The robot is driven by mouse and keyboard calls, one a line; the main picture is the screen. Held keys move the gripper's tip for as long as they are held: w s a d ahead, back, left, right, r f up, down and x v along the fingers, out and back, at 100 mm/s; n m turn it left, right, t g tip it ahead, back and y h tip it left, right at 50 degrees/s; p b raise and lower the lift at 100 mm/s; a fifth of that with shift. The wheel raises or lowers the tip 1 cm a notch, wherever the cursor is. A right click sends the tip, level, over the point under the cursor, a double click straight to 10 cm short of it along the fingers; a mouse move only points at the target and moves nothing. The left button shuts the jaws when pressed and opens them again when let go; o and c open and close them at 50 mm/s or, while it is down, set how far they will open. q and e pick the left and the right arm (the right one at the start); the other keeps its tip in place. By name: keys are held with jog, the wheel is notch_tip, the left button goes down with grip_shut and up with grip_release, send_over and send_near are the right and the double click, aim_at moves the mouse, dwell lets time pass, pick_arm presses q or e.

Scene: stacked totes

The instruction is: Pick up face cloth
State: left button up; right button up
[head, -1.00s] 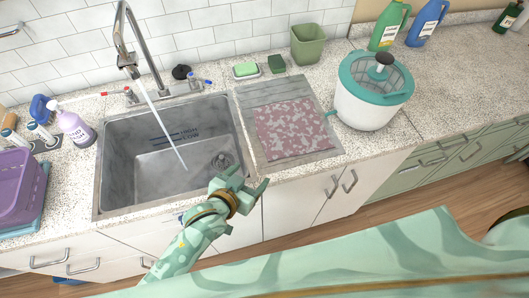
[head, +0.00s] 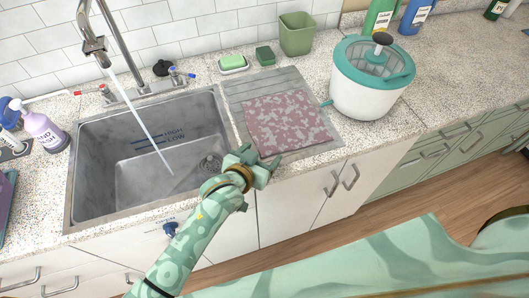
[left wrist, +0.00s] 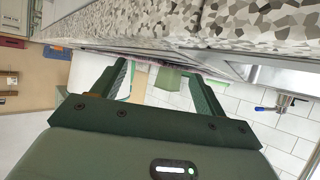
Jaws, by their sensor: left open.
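The face cloth (head: 288,121) is a pink and pale-grey patterned square. It lies flat on the grey drainboard right of the sink in the head view. My left gripper (head: 262,160) is open and empty at the counter's front edge, just in front of the cloth's near left corner and apart from it, as far as I can tell. In the left wrist view the two fingers (left wrist: 158,76) are spread with nothing between them, near counter level; the cloth shows there at most as a thin pinkish edge. My right gripper is not in view.
The sink (head: 145,155) with a running faucet (head: 95,45) is to the left. A teal and white salad spinner (head: 367,90) stands right of the cloth. Behind are a soap dish (head: 232,64), a green sponge (head: 265,56) and a green bin (head: 296,34). The counter's front edge lies close below the gripper.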

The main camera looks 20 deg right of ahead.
pick_arm(q)
jog(key=shift+w, duration=0.1)
dwell(0.3)
jog(key=shift+w+d+f+b, duration=0.25)
jog(key=shift+d+f+b, duration=0.05)
jog(key=shift+b, duration=0.1)
jog(key=shift+c, duration=0.2)
grip_shut()
notch_tip(320, 180, up, 30)
jog(key=p, duration=3.1)
